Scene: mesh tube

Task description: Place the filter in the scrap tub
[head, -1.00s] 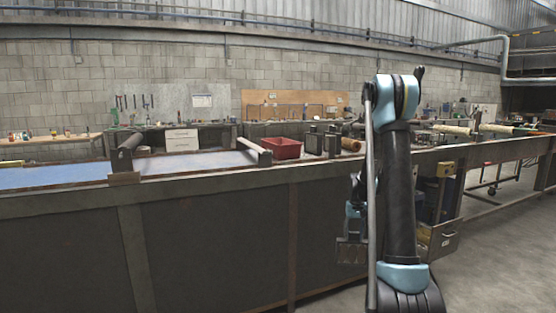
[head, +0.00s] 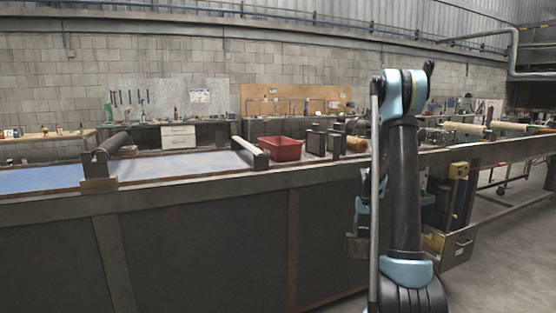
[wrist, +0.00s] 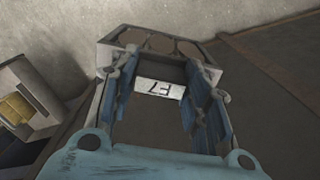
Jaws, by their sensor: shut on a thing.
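The filter (wrist: 160,112) shows in the wrist view as a dark, box-like piece with a pale label and a paler far end bearing round shapes. My gripper (wrist: 165,75) is shut on it, with blue fingers along both sides. In the head view the filter's grey lower end (head: 356,247) hangs low in front of the bench, and my arm hides most of the gripper. A red tub (head: 280,149), which looks like the scrap tub, stands on the bench left of my arm. The gripper is below and to the right of it, well apart.
The long bench (head: 200,184) crosses the view with a dark front panel. A roller (head: 110,147), a rail (head: 250,148) and dark blocks (head: 316,141) stand on it. An open box with yellow contents (head: 448,245) is right of my arm. Floor is free at lower right.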

